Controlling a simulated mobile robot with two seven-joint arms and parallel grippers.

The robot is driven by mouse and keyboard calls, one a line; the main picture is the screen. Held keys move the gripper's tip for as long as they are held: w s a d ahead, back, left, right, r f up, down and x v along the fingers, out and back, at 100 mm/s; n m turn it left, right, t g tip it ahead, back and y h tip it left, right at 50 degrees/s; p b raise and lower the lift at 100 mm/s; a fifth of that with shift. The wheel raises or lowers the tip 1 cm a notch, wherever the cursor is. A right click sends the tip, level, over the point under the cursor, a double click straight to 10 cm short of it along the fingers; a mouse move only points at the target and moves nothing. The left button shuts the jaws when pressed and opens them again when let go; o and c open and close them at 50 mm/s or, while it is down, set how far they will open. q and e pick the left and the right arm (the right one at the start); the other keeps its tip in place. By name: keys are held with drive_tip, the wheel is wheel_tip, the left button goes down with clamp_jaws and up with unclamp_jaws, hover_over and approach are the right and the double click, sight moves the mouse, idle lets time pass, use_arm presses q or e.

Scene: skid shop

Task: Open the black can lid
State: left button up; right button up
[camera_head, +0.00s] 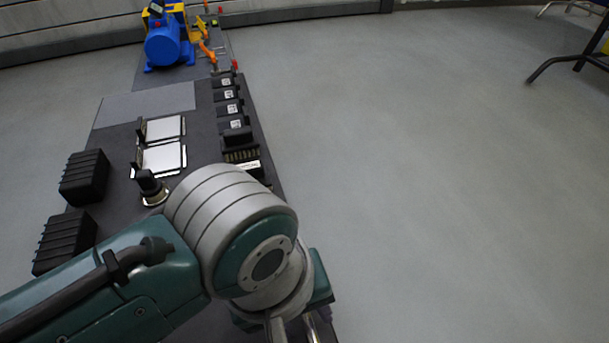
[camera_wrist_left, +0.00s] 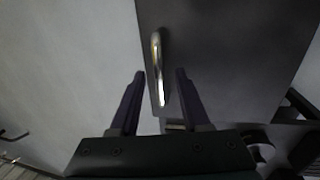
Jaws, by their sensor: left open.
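No can lid can be made out for certain. In the left wrist view a dark flat panel (camera_wrist_left: 230,55) carries a shiny metal bar handle (camera_wrist_left: 157,65). My left gripper (camera_wrist_left: 160,73) is open, with one finger on each side of the handle in the picture; I cannot tell whether they touch it. In the head view my left arm's wrist hides most of that gripper at the bottom edge. A small black capped cylinder (camera_head: 150,186) stands upright on the dark skid, just beyond my wrist. My right gripper is not in view.
The long dark skid plate (camera_head: 112,112) holds two white-topped units (camera_head: 164,158), several black boxes along its right edge, and a blue motor (camera_head: 168,44) at the far end. Two ribbed black blocks (camera_head: 84,177) sit at the left. Grey floor (camera_head: 420,150) is open to the right.

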use_arm(q)
clamp_jaws()
idle(1.3)
